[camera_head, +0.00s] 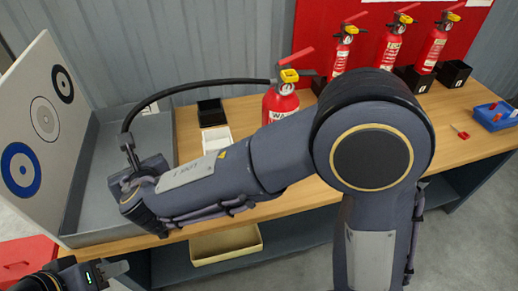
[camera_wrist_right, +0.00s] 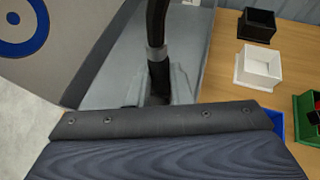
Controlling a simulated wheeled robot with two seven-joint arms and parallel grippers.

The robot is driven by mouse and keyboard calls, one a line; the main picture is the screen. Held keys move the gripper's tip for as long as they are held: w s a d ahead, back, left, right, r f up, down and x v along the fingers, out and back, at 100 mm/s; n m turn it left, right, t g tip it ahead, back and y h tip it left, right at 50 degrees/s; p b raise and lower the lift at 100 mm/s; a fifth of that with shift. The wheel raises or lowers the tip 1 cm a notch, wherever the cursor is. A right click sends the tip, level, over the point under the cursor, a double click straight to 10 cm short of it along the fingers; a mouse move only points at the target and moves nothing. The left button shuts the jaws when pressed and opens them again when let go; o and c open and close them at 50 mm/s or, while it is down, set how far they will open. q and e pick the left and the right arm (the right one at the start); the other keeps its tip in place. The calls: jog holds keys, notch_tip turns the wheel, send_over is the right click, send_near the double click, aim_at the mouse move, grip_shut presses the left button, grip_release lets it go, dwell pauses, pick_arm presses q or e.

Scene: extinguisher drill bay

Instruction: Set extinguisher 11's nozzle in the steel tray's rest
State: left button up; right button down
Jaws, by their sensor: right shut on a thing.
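The red extinguisher (camera_head: 281,105) with a yellow-topped valve stands on the bench; its number cannot be read. Its black hose (camera_head: 195,86) arches left to my right gripper (camera_head: 130,172). In the right wrist view, the gripper (camera_wrist_right: 160,96) is shut on the black nozzle (camera_wrist_right: 159,76), just below a grey collar. The nozzle's lower end is hidden. The grey steel tray (camera_head: 95,190) lies at the left of the bench, with the gripper over its right part. I cannot make out the tray's rest. My left gripper (camera_head: 116,268) is at the lower left, its jaws unclear.
A target board (camera_head: 42,115) stands at the tray's left. A black box (camera_head: 211,112) and a white box (camera_head: 216,138) sit right of the tray. More extinguishers (camera_head: 391,45) stand at the back. A blue bin (camera_head: 495,117) is far right. My right arm hides the bench's middle.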

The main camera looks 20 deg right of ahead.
jog(key=c, duration=1.2)
grip_release()
jog(key=shift+c, duration=0.2)
jog(key=v, duration=0.8)
jog(key=s+d+f+m+g+h+p, duration=0.1)
jog(key=d+m+g+h, duration=0.15)
jog(key=d+m, duration=0.95)
jog(key=d+f+m+g+h+p, duration=0.1)
jog(key=d+m+g+h+p, duration=0.15)
jog(key=d+m, duration=1)
jog(key=s+d+m+y, duration=0.2)
jog(key=s+d+m, duration=0.2)
jog(key=s+m, duration=0.2)
jog(key=s+d+m+g+y, duration=0.1)
jog(key=s+d+m+y, duration=0.1)
jog(key=s+d+m, duration=0.2)
jog(key=s+m, duration=0.3)
jog(key=m, duration=0.4)
jog(key=shift+s+f+p, duration=0.15)
jog(key=shift+f+p, duration=0.15)
jog(key=shift+p, duration=0.05)
